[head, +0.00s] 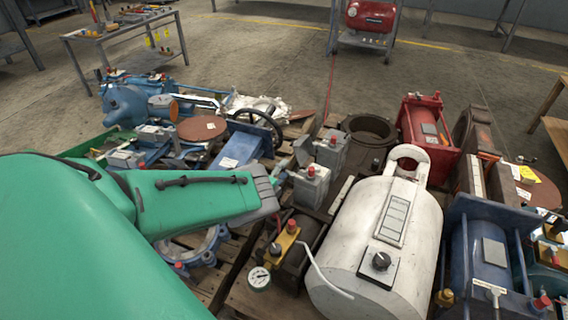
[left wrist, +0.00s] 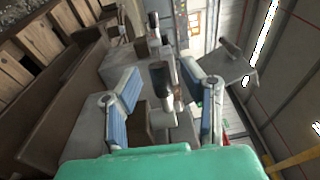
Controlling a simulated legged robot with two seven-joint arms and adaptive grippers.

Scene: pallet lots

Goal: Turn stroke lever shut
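My left arm comes in from the left, and my left gripper (head: 283,172) is beside the grey actuator boxes with red caps, the nearer of which (head: 310,186) shows in front of it. In the left wrist view my left gripper (left wrist: 160,78) has its two blue-padded fingers spread apart. A dark cylindrical part (left wrist: 159,76) and a pale bar (left wrist: 170,72) show between or just beyond the fingers, and I see no clear grip on them. I cannot tell which part is the stroke lever. My right gripper is not in view.
A white cylinder (head: 411,225) with a black knob stands right of the gripper. A thin white bent rod (head: 322,268) and a pressure gauge (head: 259,278) are in front. A red actuator (head: 427,128) and a blue one (head: 483,255) crowd the right.

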